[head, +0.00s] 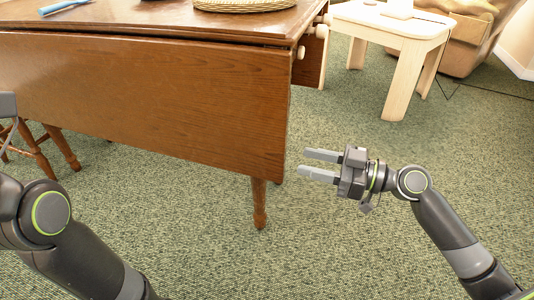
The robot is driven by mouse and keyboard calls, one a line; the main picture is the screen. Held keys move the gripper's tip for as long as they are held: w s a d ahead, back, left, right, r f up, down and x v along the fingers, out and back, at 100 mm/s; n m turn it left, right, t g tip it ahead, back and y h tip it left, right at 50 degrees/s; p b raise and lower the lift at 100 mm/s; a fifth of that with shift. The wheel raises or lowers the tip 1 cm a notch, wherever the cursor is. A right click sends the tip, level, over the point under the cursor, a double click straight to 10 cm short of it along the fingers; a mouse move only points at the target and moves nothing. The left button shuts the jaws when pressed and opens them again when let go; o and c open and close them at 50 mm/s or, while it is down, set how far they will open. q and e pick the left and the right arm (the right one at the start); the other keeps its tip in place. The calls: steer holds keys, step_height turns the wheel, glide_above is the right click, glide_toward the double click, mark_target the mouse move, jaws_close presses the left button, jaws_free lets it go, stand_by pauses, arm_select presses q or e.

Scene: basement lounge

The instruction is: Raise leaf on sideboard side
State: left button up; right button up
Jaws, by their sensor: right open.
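A brown wooden drop-leaf table (110,15) fills the upper left of the head view. Its near leaf (150,100) hangs down, facing me. Another leaf (311,60) hangs at the far right side, partly hidden by the table end. Pale knobs (301,52) show at the table's right end. My right gripper (321,164) is open and empty, just right of the near leaf's lower right corner, apart from it. My left arm comes in at the lower left; a grey piece at the left edge may be part of its gripper, whose fingers I cannot make out.
A woven mat (243,4) and a blue-handled utensil (66,5) lie on the tabletop. A wooden chair (42,150) stands at left. A pale side table (398,35) and a tan armchair (468,45) stand at upper right. Green carpet (400,240) is clear at right.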

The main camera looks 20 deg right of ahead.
mark_target(267, 153)
steer(key=b+x, duration=0.2)
steer(key=x, duration=0.8)
steer(key=shift+w+a, duration=0.15)
jaws_close()
